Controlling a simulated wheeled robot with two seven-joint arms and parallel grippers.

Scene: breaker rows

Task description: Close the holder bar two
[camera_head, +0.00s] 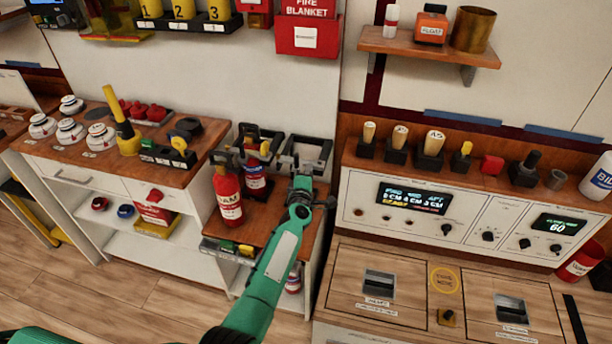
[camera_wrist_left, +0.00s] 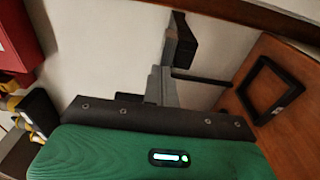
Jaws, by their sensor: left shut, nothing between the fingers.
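A row of dark holder bars stands above the small wooden counter in the head view. The right one is a black square frame (camera_head: 305,152) with nothing visible inside; another dark bar (camera_head: 262,140) is above the extinguishers. No number is readable on them, so I cannot tell which is bar two. My left gripper (camera_head: 302,180) is right in front of and below the right frame; its arm hides part of the counter. In the left wrist view the gripper (camera_wrist_left: 170,65) is shut and empty, with a black square frame (camera_wrist_left: 270,88) to its right, apart from the fingertips.

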